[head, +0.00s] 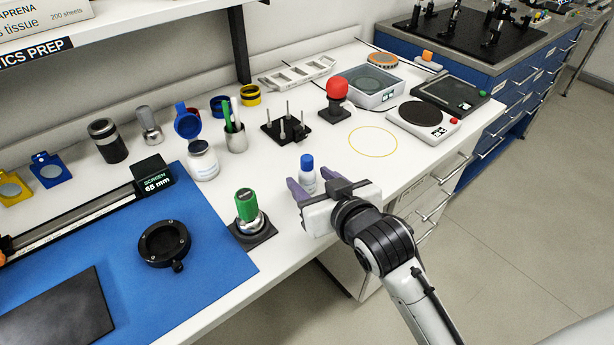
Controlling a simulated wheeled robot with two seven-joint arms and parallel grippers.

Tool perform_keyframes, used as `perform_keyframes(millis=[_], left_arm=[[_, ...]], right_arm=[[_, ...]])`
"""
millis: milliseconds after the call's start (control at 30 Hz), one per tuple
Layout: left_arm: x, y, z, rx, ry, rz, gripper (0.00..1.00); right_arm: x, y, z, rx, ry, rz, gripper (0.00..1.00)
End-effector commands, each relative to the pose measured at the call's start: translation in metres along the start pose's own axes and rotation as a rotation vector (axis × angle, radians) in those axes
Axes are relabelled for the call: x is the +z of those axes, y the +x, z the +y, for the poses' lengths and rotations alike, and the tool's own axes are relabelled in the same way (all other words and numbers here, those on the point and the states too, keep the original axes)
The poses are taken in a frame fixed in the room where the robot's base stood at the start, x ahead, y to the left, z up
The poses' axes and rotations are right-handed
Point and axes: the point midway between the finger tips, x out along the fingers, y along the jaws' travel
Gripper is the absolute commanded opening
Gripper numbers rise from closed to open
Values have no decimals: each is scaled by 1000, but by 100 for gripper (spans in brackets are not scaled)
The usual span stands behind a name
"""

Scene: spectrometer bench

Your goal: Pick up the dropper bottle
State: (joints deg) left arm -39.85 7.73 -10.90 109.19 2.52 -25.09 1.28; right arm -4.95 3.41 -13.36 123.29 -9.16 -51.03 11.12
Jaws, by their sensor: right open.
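The dropper bottle (307,177), white with a blue cap, stands upright on the white bench near its front edge. My right gripper (303,186) reaches in from the lower right. Its purple-grey fingers are open, with the bottle standing between or just beyond them; the exact contact cannot be told. The gripper body hides part of the bench behind it. My left gripper is not in the view.
A green-topped item on a dark base (248,213) stands close on the left. A white jar (202,160), a pen cup (235,138) and a black post rack (285,130) stand behind. Bench inside the yellow ring (373,142) is clear.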

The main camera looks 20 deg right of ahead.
Motion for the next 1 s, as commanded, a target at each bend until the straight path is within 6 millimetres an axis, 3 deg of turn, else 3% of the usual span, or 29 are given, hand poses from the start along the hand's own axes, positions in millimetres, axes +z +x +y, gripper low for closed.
perform_keyframes(millis=[167,433,700,1000], left_arm=[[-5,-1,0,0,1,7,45],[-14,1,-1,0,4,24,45],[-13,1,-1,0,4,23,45],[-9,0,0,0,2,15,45]], right_arm=[[-1,22,0,0,0,-1,49],[0,25,0,0,0,0,49],[0,25,0,0,0,0,5],[-5,23,0,-1,0,3,5]])
